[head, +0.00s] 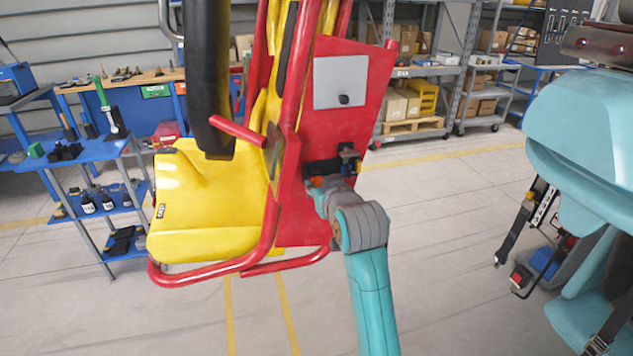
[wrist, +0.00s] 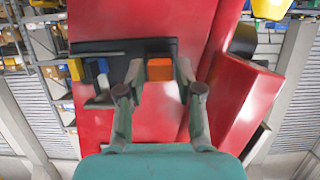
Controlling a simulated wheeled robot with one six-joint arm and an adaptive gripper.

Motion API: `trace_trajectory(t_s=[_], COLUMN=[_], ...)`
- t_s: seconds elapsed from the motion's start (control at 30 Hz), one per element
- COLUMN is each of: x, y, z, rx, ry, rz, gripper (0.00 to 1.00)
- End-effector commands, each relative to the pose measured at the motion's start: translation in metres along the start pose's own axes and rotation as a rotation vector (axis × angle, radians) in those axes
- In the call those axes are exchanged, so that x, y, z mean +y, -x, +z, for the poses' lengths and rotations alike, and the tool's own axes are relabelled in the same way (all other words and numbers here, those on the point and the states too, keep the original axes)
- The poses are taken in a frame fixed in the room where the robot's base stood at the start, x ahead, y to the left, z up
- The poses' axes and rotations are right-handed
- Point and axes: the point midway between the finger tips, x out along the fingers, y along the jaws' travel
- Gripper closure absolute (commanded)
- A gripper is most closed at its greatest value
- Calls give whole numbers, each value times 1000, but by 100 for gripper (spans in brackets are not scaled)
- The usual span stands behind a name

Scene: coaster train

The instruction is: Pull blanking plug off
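An orange block, which looks like the blanking plug (wrist: 160,69), sits on a black strip (wrist: 125,48) on the red panel (wrist: 160,112). It also shows in the head view as a small orange patch (head: 316,182), partly hidden by my gripper (head: 326,192). In the wrist view my gripper (wrist: 159,72) is open, with one fingertip on each side of the orange block. Narrow gaps seem to show between the block and both fingers. Blue and white parts (wrist: 99,74) sit on the strip left of the block.
A yellow seat (head: 205,210) with red tube rails (head: 215,270) stands left of the panel. A blue tool cart (head: 100,165) is behind it. A teal padded seat (head: 585,130) is at the right. The floor (head: 455,270) between is clear.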

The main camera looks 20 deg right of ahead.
Motion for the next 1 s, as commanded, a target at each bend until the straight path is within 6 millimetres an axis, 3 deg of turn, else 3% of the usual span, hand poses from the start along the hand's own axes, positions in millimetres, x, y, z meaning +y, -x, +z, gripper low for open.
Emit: trace_trajectory(t_s=[0.03, 0.1, 0.53, 1.0], x=[0, 0, 0, 0], y=[0, 0, 2, 17], z=[0, 0, 0, 5], rx=[0, 0, 1, 0], ry=[0, 0, 0, 0], rz=[0, 0, 0, 0], gripper=[85, 100, 100, 100])
